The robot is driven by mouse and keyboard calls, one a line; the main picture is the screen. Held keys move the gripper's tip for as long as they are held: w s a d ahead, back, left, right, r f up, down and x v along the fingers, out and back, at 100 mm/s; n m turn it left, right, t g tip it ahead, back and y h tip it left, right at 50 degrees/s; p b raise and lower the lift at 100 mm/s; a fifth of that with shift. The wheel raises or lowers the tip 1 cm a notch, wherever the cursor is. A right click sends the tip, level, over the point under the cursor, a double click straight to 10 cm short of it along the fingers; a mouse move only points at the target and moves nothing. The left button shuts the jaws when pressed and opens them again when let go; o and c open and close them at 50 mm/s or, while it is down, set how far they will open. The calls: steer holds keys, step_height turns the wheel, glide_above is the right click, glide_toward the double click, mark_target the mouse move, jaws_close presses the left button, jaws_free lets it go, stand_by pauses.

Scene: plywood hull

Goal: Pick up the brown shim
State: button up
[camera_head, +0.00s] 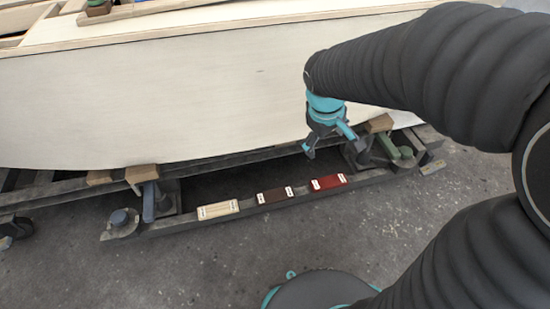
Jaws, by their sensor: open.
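The brown shim (275,196) is a small dark brown block with pale marks at its ends. It lies on the dark lower rail (360,178) of the cradle, between a cream shim (218,210) on its left and a red shim (328,183) on its right. My gripper (328,147) is teal and dark grey, open and empty. It hangs in front of the hull, above and to the right of the brown shim, apart from all three shims. The arm does not hide the shims.
The pale plywood hull (180,95) stands close behind the rail on a dark cradle with wooden blocks (142,173). A blue clamp-like part (148,202) stands at the left, a green one (395,148) at the right. Grey floor (200,265) in front is mostly clear.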

steer(key=w+a+f+n+p, duration=0.1)
steer(key=w+a+f+n, duration=0.25)
steer(key=w+f, duration=0.2)
steer(key=n+g+h+p, duration=0.2)
steer(key=n+h+p, duration=0.15)
steer(key=n, duration=0.65)
glide_toward(274, 195)
steer(key=shift+s+d+y+p, duration=0.3)
steer(key=shift+s+d+y, duration=0.15)
steer(key=shift+s+d, duration=0.15)
steer(key=shift+a+f+n, duration=0.1)
steer(key=shift+f+n, duration=0.15)
steer(key=shift+f, duration=0.05)
steer(key=shift+x, duration=0.8)
steer(key=shift+w+x, duration=0.2)
steer(key=shift+x, duration=0.8)
steer(key=shift+w+x, duration=0.15)
steer(key=shift+x, duration=0.85)
steer(key=shift+w+x, duration=0.2)
steer(key=shift+x, duration=0.75)
steer(key=shift+r, duration=0.1)
steer(key=c, duration=1.3)
